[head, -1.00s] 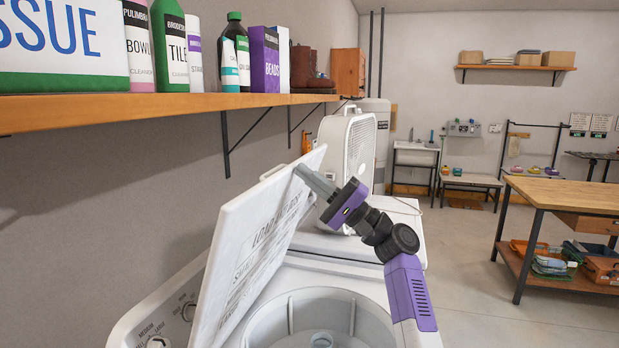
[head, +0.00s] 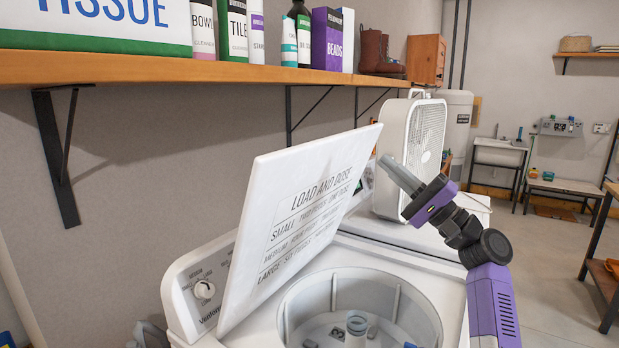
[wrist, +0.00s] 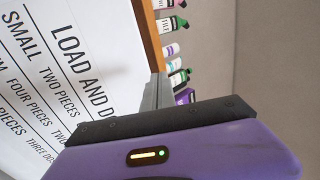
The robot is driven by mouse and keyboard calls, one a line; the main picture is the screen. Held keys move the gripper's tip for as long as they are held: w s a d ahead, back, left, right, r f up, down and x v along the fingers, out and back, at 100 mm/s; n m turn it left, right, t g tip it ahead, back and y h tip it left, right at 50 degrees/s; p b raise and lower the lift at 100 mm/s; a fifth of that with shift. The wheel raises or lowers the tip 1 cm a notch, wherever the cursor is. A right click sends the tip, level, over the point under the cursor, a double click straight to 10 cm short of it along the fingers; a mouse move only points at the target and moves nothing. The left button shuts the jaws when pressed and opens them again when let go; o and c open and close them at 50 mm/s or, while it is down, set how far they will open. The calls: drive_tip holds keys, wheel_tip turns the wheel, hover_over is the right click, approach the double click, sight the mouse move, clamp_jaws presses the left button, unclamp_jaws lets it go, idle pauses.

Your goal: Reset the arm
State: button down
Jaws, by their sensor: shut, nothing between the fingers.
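My gripper (head: 402,176) is shut and empty, with its grey fingers together. In the head view it is raised above the right side of the washing machine (head: 405,262), pointing up and to the left, just right of the open lid (head: 300,215). The purple arm comes up from the lower right. In the wrist view the gripper's fingers (wrist: 157,92) also show together, with the lid's printed face (wrist: 70,70) at the left. From these views I cannot tell the exact gap between the fingers and the lid.
A wooden shelf (head: 200,70) with bottles and boxes runs along the left wall above the lid. A white box fan (head: 412,145) stands behind the gripper. The washer drum (head: 360,300) is open, with small items inside. Open floor (head: 545,270) lies to the right.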

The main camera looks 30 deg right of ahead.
drive_tip(key=d+f+m+h, duration=0.3)
drive_tip(key=d+f+h, duration=0.1)
drive_tip(key=f+h, duration=0.75)
drive_tip(key=s+a+f+n+g+h, duration=0.2)
drive_tip(key=s+a+f+g+h, duration=0.35)
drive_tip(key=f, duration=0.75)
drive_tip(key=s+a+f+n+g+y, duration=0.1)
drive_tip(key=s+a+f+n+y, duration=0.1)
drive_tip(key=s+a, duration=0.7)
drive_tip(key=s+a+f+n+y, duration=0.2)
drive_tip(key=s+a+f+n, duration=0.3)
drive_tip(key=s+a, duration=0.5)
drive_tip(key=s+a+f+n+g+y, duration=0.1)
drive_tip(key=s+a+f+n+y, duration=0.2)
drive_tip(key=s+a+n, duration=0.4)
drive_tip(key=s+a, duration=0.3)
drive_tip(key=s, duration=0.6)
drive_tip(key=shift+s+a+f+g, duration=0.15)
drive_tip(key=shift+a+f+g, duration=0.1)
drive_tip(key=shift+f+g, duration=0.1)
